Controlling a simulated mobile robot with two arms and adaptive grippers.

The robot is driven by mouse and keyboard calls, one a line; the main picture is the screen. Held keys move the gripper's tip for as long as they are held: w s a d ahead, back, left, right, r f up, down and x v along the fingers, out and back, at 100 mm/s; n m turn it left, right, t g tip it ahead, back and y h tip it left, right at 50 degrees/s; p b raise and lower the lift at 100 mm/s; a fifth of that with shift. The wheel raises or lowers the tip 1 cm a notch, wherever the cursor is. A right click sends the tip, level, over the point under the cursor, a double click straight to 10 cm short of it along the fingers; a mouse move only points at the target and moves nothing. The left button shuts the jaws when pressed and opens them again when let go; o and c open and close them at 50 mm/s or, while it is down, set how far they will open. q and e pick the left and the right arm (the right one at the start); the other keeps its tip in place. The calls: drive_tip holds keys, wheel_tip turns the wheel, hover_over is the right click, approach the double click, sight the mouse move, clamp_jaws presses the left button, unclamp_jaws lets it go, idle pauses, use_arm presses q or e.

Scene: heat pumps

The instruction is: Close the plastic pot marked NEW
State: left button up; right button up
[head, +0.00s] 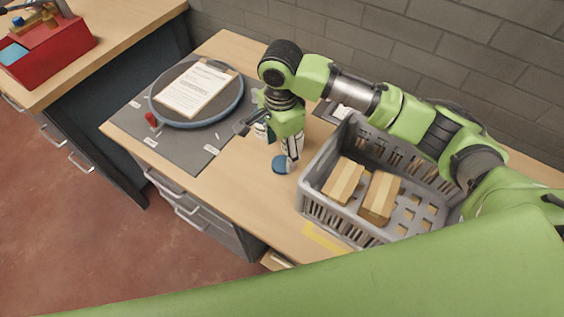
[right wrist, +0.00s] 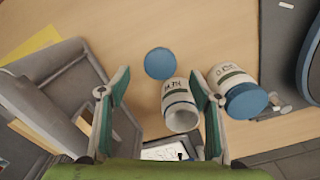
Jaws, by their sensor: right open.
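A white plastic pot (right wrist: 179,100) without a lid shows in the right wrist view, its mouth open. A second white pot (right wrist: 232,80) with a blue lid on it stands to its right. Both bear dark print, too small to read surely as NEW. A loose blue lid (right wrist: 160,63) lies flat on the table; it also shows in the head view (head: 281,165). My right gripper (right wrist: 160,82) is open and empty, pointing down above the table. The open pot appears between its fingers, nearer the right one. The arm mostly hides the pots in the head view. My left gripper is not in view.
A grey crate (head: 312,196) with wooden blocks (head: 343,181) stands right of the lid, close to my gripper. A round grey tray (head: 239,98) with a clipboard (head: 195,88) lies on a dark mat (head: 180,150) at left. A red toolbox (head: 60,50) sits on another bench.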

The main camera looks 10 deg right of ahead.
sight(282, 163)
wheel_tip(282, 163, down, 5)
drive_tip(key=shift+w+d+p, duration=0.1)
drive_tip(key=shift+p, duration=0.2)
drive_tip(key=c, duration=0.8)
